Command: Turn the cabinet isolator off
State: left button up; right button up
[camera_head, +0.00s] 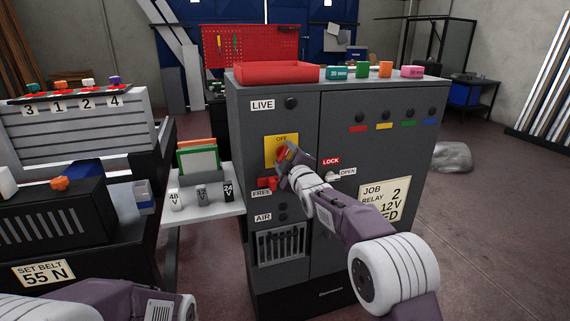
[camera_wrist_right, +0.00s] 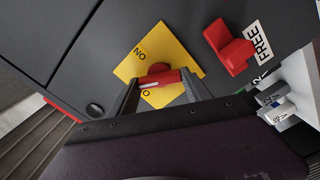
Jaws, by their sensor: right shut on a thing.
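The grey cabinet (camera_head: 300,215) carries a yellow isolator plate (camera_head: 272,142) marked OFF at its top. A red isolator handle (camera_head: 282,154) sits on the plate and looks tilted, partly hidden by my right gripper (camera_head: 287,162). In the right wrist view the yellow plate (camera_wrist_right: 190,62) shows ON at one edge. The red handle (camera_wrist_right: 160,79) lies between the two fingers of my right gripper (camera_wrist_right: 160,86), which is shut on it. My left gripper is not in view; only parts of my left arm show at the bottom left.
A red block (camera_head: 267,183) juts out above the FREE label (camera_head: 262,194); it also shows in the right wrist view (camera_wrist_right: 230,47). A shelf (camera_head: 205,206) with small blocks stands left.

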jog(key=shift+f+n+b, duration=0.2)
jog(key=shift+n+b, duration=2.1)
jog(key=shift+n, duration=0.7)
jog(key=o, duration=1.4)
